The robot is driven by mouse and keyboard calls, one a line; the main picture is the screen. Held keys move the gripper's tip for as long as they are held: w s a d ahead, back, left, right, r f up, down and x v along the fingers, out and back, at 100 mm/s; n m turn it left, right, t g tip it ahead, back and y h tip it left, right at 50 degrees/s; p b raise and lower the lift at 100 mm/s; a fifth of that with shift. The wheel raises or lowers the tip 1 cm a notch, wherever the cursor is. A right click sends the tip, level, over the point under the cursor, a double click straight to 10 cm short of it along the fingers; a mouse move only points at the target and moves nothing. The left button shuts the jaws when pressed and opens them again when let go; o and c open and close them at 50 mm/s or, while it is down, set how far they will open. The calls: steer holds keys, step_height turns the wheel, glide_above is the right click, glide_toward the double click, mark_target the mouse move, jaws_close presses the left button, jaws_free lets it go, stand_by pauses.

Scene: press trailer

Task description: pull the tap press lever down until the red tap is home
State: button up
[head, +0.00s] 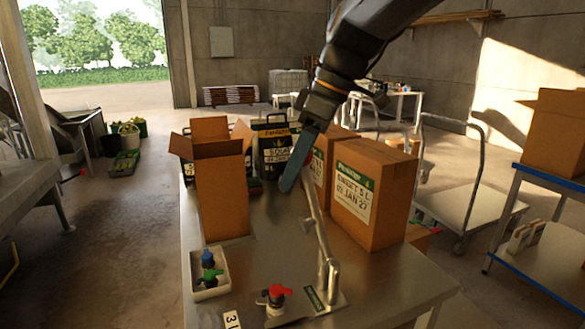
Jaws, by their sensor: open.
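The tap press stands at the front of the metal table (215,312). Its grey lever (319,225) rises from the post (333,278), leaning up and slightly left.
An open cardboard box (221,195) stands at left, with a white tray (211,290) of blue and green taps before it. A closed labelled box (372,195) stands right of the lever. Table space left of the lever is clear.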

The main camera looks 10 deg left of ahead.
steer(key=shift+x, duration=0.75)
jaws_close()
